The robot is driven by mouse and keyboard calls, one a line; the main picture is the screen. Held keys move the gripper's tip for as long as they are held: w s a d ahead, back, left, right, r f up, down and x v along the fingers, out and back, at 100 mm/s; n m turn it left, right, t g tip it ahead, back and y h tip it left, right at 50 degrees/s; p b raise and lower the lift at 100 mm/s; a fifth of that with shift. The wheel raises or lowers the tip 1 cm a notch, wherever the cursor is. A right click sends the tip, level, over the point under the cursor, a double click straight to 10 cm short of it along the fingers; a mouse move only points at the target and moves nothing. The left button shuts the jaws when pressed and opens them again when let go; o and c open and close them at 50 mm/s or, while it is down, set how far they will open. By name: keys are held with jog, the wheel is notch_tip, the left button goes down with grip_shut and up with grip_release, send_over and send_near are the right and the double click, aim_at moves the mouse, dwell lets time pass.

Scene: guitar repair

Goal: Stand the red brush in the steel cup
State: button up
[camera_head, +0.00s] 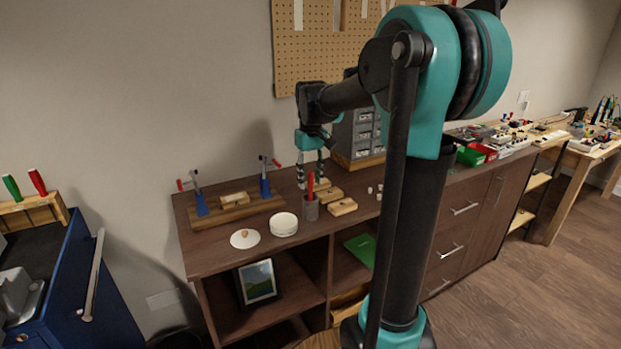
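My gripper (311,182) points down at the brush. I cannot tell how far behind or above the brush the fingers are.
A white round container (284,226) and a white lid-like disc (245,239) lie left of the cup. Wooden blocks (343,207) lie close on its right. A wooden clamp fixture (236,211) stands behind left, and a grey drawer unit (358,136) behind right.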

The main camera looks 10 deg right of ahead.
notch_tip(320, 180, up, 12)
dwell(0.6)
jog(key=shift+s+f, duration=0.1)
dwell(0.4)
jog(key=s+d+f+m+t, duration=0.1)
jog(key=s+d+f+t, duration=0.1)
jog(key=s+f, duration=0.9)
jog(key=s+d+f+m+t, duration=0.2)
jog(key=s+f, duration=0.8)
jog(key=f, duration=0.8)
jog(key=shift+s+f+m, duration=0.3)
jog(key=shift+s+f, duration=0.05)
jog(key=shift+f, duration=0.05)
jog(key=shift+d, duration=0.15)
